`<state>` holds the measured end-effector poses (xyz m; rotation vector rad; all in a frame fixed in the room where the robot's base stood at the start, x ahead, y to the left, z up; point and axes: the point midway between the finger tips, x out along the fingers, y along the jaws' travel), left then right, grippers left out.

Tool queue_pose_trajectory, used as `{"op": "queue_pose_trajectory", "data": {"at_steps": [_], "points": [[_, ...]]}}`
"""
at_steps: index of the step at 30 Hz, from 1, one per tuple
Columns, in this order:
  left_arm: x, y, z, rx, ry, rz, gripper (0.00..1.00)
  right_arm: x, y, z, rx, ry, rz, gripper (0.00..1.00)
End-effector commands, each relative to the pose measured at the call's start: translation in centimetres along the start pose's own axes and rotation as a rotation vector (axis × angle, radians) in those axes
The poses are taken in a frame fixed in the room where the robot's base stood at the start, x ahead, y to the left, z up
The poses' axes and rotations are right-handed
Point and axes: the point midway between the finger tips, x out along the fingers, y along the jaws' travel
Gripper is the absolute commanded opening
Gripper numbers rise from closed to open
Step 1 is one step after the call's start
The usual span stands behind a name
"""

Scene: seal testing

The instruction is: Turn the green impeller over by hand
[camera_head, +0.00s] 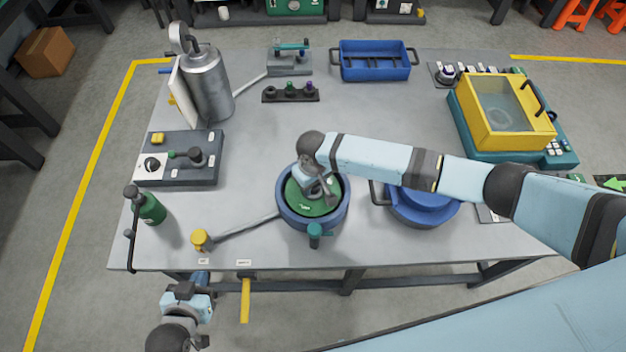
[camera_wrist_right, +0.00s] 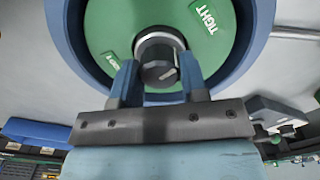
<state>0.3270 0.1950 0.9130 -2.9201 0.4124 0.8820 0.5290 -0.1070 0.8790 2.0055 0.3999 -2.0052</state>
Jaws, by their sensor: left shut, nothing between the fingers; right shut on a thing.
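The green impeller (camera_head: 303,206) is a round disc lying inside a blue ring-shaped housing (camera_head: 282,213) on the table. In the right wrist view the impeller (camera_wrist_right: 107,20) fills the upper part, with a white "TIGHT" label and a dark, light-ringed hub at its centre. My right gripper (camera_head: 322,194) reaches down over the impeller from the right. In the wrist view its two fingers (camera_wrist_right: 160,75) are shut on the hub, one on each side. My left gripper (camera_head: 187,290) is shut and empty, in front of the table's near edge at the left.
A blue round lid (camera_head: 424,212) lies right of the housing, partly under my right arm. A yellow-handled lever (camera_head: 201,240), green bottle (camera_head: 151,208) and grey control box (camera_head: 180,174) stand left. A blue tray (camera_head: 375,73) and yellow basin (camera_head: 507,137) are farther back.

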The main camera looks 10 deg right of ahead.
Motion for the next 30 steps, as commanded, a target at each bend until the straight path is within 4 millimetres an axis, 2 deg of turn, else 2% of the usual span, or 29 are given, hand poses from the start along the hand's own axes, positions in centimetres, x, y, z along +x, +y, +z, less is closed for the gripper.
{"op": "queue_pose_trajectory", "data": {"at_steps": [1,11,13,24,27,30], "points": [[-0.4,0.0,-0.7,0.0,0.0,0.0,0.0,-0.4,-0.1,0.1,0.027,-0.002,-0.001,0.19],[-1.7,0.0,-2.7,0.0,0.003,-0.001,0.0,-0.4,-0.1,0.1,0.237,-0.001,-0.001,0.2],[-1.6,0.0,-2.6,0.0,0.005,-0.001,0.0,0.1,-0.2,0.2,0.351,-0.003,-0.005,0.19],[-1.5,-0.1,-2.4,0.0,0.003,-0.002,0.0,0.1,-0.2,0.1,1.108,-0.004,-0.004,0.19],[-1.5,-0.1,-2.3,0.0,0.001,-0.002,0.0,0.0,-0.1,0.1,1.241,-0.003,-0.003,0.19],[-1.5,-0.1,-2.3,0.0,0.001,-0.002,0.0,0.0,0.0,0.1,1.294,-0.002,0.0,0.19]]}}
